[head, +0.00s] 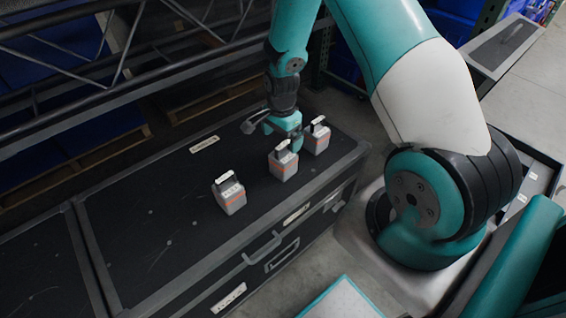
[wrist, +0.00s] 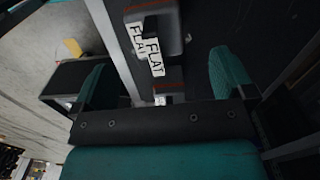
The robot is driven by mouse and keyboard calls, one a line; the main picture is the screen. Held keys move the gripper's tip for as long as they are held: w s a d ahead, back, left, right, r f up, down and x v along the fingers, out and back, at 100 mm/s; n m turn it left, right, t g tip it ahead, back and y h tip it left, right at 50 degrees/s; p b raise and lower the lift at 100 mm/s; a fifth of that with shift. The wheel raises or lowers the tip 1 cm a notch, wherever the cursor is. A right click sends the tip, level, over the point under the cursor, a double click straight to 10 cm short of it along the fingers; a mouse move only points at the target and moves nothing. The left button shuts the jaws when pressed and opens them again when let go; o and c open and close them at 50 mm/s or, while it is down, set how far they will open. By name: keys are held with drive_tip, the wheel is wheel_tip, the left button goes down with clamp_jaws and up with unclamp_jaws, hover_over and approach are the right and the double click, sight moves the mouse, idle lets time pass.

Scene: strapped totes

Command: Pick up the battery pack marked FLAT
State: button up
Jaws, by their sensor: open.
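Three grey battery packs with orange stripes, handles and white labels stand on a black case in the head view: a left one (head: 231,198), a middle one (head: 284,168) and a right one (head: 316,141). Their labels are too small to read there. My gripper (head: 285,135) is low over the case, by the middle and right packs. In the wrist view, a pack with labels reading FLAT (wrist: 170,28) shows at the top, beyond my open gripper (wrist: 161,82). Another pack (wrist: 163,88) is partly hidden behind the gripper body. Nothing is between the fingers that I can see held.
The black case (head: 140,240) has metal edges and a front handle; its left top is bare. A metal truss (head: 60,60) runs behind it at upper left. Blue bins (head: 110,125) and wooden pallets stand behind the case.

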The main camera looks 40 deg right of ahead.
sight(283, 145)
drive_tip(key=f, duration=0.5)
drive_tip(key=shift+s+d+f, duration=0.1)
drive_tip(key=shift+s+f, duration=0.05)
drive_tip(key=shift+s, duration=0.1)
drive_tip(key=c, duration=1.8)
clamp_jaws()
